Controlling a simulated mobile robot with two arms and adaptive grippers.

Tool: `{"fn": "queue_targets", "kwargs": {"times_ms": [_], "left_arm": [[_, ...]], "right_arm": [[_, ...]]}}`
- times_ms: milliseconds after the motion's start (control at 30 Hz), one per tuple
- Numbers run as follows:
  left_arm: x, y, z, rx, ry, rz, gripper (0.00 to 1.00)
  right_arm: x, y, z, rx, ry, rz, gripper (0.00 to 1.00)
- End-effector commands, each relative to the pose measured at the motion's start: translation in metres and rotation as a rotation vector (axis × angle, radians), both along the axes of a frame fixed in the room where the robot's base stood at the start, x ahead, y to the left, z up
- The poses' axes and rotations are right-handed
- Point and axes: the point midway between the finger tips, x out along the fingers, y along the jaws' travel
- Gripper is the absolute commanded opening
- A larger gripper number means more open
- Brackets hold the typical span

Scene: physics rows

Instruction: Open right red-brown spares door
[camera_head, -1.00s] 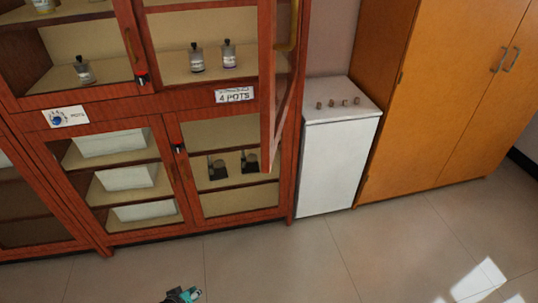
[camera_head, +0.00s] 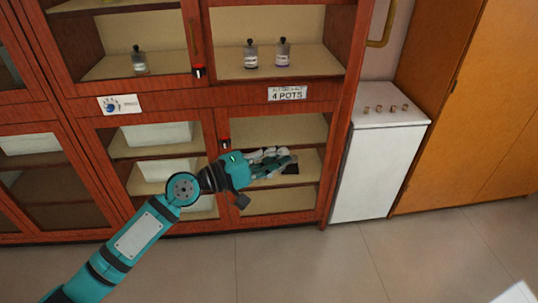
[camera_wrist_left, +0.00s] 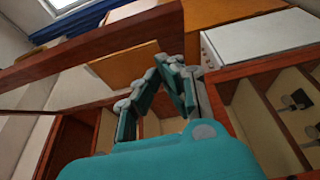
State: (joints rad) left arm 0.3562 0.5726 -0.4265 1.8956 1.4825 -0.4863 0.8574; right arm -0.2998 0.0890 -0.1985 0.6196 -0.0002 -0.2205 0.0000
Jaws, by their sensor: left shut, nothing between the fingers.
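The red-brown cabinet (camera_head: 235,100) has glazed sections, and its right part carries a "4 POTS" label (camera_head: 287,94). I cannot read a spares label. The lower right section (camera_head: 280,205) shows shelves behind my gripper; a black-and-red latch (camera_head: 225,143) is at its left edge. My left gripper (camera_head: 285,162) is in front of this section, shut and empty, partly hiding the shelves. In the left wrist view the gripper (camera_wrist_left: 172,68) points towards a long red-brown framed panel (camera_wrist_left: 90,50) at upper left; whether they touch I cannot tell. My right gripper is not in view.
A white cabinet (camera_head: 380,170) with small knobs stands right of the red-brown one. An orange-brown cupboard (camera_head: 470,130) stands further right. Small bottles (camera_head: 250,55) are on the upper shelf.

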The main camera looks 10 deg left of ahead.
Motion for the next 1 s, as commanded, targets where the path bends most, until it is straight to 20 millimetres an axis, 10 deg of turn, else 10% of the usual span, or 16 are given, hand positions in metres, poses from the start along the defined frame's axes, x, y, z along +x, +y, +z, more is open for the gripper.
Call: {"fn": "queue_targets", "kwargs": {"times_ms": [433, 1000], "left_arm": [[0.026, -0.069, 0.003, -0.001, 0.001, 0.0, 0.0], [0.025, -0.083, 0.001, -0.001, 0.001, 0.001, 0.0]], "right_arm": [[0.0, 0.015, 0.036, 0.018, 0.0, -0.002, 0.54], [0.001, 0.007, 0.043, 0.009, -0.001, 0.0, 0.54]]}}
